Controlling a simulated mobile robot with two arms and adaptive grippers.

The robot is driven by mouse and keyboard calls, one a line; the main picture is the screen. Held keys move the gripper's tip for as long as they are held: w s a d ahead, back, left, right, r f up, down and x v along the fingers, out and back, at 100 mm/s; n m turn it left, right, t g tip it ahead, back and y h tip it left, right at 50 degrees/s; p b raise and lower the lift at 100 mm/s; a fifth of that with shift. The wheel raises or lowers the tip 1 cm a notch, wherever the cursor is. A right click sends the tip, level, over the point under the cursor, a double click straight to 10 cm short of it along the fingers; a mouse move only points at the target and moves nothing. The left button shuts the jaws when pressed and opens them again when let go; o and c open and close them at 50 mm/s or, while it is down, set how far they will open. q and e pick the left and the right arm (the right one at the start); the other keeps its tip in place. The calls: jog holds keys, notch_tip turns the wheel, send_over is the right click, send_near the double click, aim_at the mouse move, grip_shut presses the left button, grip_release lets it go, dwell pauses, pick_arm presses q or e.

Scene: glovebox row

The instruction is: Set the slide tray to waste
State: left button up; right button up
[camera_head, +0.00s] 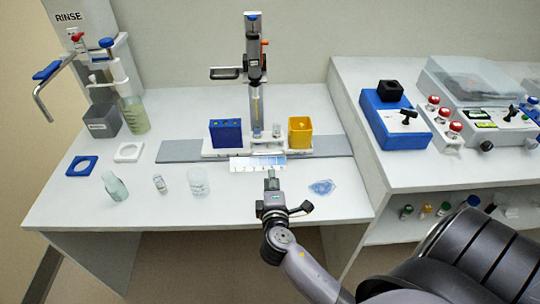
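The slide tray (275,151) is a white carriage on a long grey rail (183,151) that runs across the white bench. It carries a blue block (225,133) at its left and a yellow open-topped box (300,133) at its right. An upright dispenser column (254,60) with a clear tube stands between these two. A strip with blue shades (258,163) lies along the front of the tray. My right gripper (271,176) is in front of the tray, close to the strip. Its fingers look close together, but their gap is unclear. No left gripper shows.
At left stand a rinse station with a blue-handled lever (47,72), a grey bin (101,119) and a flask (134,115). Small glassware (198,181) stands at front left. A clear blue dish (321,187) lies right of my gripper. A side bench holds a blue box (394,122).

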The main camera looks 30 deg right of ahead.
jog(key=x, duration=1.2)
jog(key=shift+w+d, duration=0.1)
jog(key=shift+d, duration=0.05)
jog(key=shift+c, duration=0.6)
grip_shut()
